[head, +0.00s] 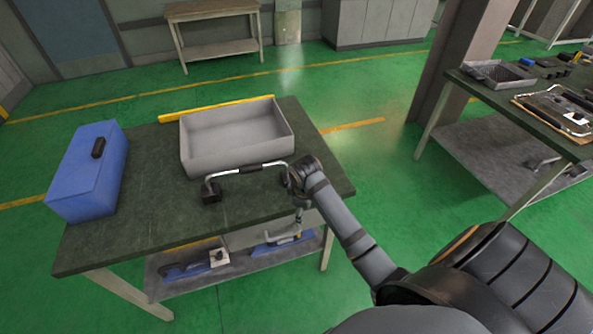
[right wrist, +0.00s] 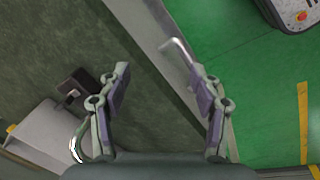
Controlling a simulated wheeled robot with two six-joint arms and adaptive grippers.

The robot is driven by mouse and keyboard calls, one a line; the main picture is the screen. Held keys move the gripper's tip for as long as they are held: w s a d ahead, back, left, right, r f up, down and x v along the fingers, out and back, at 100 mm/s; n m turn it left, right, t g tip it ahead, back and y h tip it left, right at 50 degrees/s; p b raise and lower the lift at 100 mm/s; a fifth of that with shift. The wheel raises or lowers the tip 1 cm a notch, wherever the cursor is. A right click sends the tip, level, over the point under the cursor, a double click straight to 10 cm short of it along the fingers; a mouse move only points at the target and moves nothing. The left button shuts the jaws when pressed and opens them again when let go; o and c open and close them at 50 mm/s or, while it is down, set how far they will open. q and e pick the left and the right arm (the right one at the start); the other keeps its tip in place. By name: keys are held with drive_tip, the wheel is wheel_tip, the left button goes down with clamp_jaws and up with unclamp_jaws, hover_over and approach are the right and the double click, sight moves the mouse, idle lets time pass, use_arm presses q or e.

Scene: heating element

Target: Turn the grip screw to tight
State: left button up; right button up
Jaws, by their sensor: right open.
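A bent silver rod (right wrist: 180,58), which may be the grip screw's handle, shows in the right wrist view at the table edge, close to the right-hand finger. I cannot tell whether it touches that finger. My right gripper (right wrist: 158,72) is open over the table edge, its fingers apart. In the head view my right gripper (head: 299,190) is at the front right of the table, beside a metal frame with a black grip bar (head: 250,168). The screw itself is mostly hidden there by my gripper and arm. My left gripper is not in view.
The green-topped table (head: 240,215) holds a grey tray (head: 200,165) and a blue toolbox (head: 85,175). Blue tools (head: 190,268) lie on the shelf below. Another table (head: 500,110) with parts stands at right. Open floor lies between the tables.

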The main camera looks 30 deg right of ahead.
drive_tip(key=shift+n, duration=0.7)
drive_tip(key=w, duration=0.1)
drive_tip(key=w+d+r, duration=0.1)
drive_tip(key=w, duration=0.2)
drive_tip(key=shift+w+d+r, duration=0.15)
drive_tip(key=shift+d, duration=0.15)
drive_tip(key=shift+n+g, duration=0.5)
drive_tip(key=shift+n, duration=0.2)
drive_tip(key=w, duration=0.1)
drive_tip(key=w+d+r, duration=0.1)
drive_tip(key=w+r, duration=0.1)
drive_tip(key=shift+w+d+r, duration=0.15)
drive_tip(key=shift+w+d, duration=0.2)
drive_tip(key=shift+d, duration=0.05)
drive_tip(key=w+d+r+n+g+y, duration=0.1)
drive_tip(key=w+d+r+n, duration=0.4)
drive_tip(key=r, duration=0.4)
use_arm(q)
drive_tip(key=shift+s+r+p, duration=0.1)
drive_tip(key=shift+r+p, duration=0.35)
drive_tip(key=shift+p, duration=0.1)
use_arm(e)
drive_tip(key=shift+m, duration=0.5)
drive_tip(key=f, duration=0.6)
drive_tip(key=w+a+f, duration=0.1)
drive_tip(key=f, duration=0.3)
drive_tip(key=shift+f, duration=0.1)
